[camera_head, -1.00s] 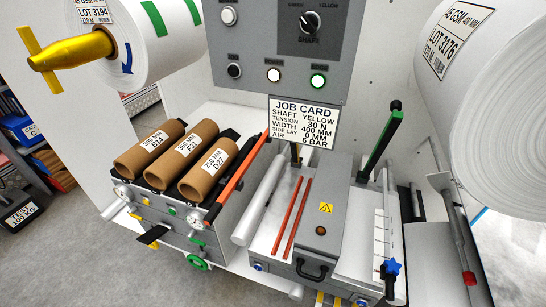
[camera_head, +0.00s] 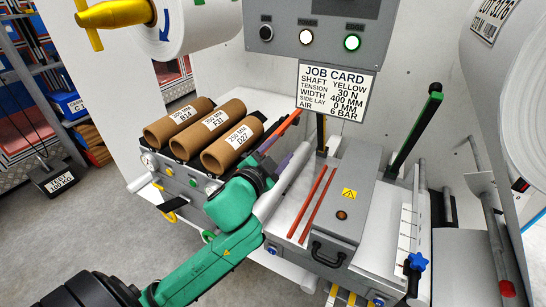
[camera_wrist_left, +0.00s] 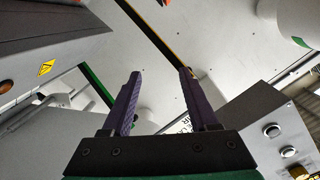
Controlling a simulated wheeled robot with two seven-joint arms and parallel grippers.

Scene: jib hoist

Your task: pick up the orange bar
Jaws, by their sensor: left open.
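The orange bar (camera_head: 284,129) slopes along the right side of the cardboard cores in the head view. Its upper part shows, and my left arm and gripper hide its lower part. My left gripper (camera_head: 279,157), with dark purple fingers, is close to the bar in that view; I cannot tell whether it touches. In the left wrist view the gripper (camera_wrist_left: 160,72) is open, with nothing seen between its fingers. A small bit of orange shows at the top edge there; I cannot tell what it is. My right gripper is not in view.
Three cardboard cores (camera_head: 228,147) lie left of the gripper. A pale roller (camera_head: 287,181), two thin red rods (camera_head: 312,203) and a grey box (camera_head: 345,217) are to its right. The job card (camera_head: 335,91) hangs above.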

